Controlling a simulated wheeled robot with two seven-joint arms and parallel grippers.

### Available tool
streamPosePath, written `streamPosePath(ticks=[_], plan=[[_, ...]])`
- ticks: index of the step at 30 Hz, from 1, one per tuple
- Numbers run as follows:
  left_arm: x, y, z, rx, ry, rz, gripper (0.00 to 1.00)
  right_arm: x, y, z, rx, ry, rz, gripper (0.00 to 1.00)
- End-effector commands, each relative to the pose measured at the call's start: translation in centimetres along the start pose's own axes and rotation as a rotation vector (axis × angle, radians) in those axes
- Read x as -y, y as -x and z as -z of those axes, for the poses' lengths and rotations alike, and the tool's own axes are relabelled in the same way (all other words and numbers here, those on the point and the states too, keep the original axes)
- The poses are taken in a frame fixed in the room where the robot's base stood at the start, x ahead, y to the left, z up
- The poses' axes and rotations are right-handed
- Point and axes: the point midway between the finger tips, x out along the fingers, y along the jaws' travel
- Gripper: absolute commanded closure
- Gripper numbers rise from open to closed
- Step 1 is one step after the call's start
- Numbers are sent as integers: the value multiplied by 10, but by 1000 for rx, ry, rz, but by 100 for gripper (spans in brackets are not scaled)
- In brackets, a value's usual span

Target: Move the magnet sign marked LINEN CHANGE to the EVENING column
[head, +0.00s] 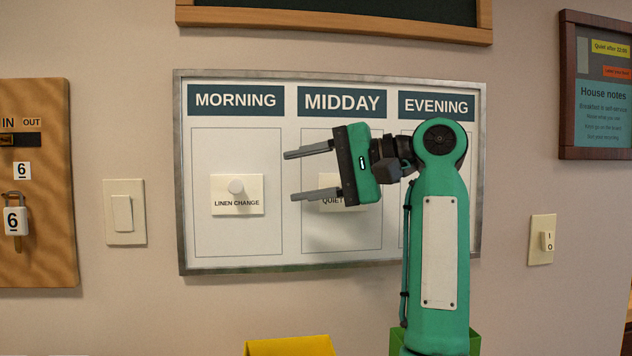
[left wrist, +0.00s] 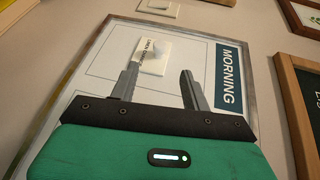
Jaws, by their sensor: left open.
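The LINEN CHANGE magnet sign (head: 237,198), a cream card with a round white knob, sits in the MORNING column (head: 235,101). The EVENING column (head: 436,105) is partly hidden behind my left arm; no sign shows in its visible part. My left gripper (head: 290,176) is open and empty, its fingers pointing left in front of the MORNING–MIDDAY boundary, to the right of the sign and apart from it. In the left wrist view, the sign (left wrist: 153,56) shows beyond and between the open fingertips (left wrist: 160,72). My right gripper is not in view.
A sign reading QUIET (head: 330,181) sits in the MIDDAY column (head: 342,102), partly covered by my gripper. The framed board (head: 182,180) hangs between two wall switches (head: 124,212) (head: 542,240). A yellow object (head: 290,346) stands below.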

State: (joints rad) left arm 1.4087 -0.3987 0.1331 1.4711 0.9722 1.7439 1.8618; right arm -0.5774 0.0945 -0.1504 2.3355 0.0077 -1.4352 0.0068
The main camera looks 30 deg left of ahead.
Motion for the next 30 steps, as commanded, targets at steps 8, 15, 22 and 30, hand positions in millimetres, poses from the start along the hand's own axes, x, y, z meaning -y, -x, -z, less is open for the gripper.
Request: streamPosePath(ticks=[8, 15, 22, 30], plan=[[0, -55, -1, 3, 2, -2, 53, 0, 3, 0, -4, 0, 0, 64], [0, -97, -1, 3, 2, -2, 53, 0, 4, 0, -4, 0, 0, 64], [0, -118, 0, 1, 0, -1, 53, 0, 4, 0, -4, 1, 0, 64], [0, -122, 0, 0, -1, 0, 53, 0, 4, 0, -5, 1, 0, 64]])
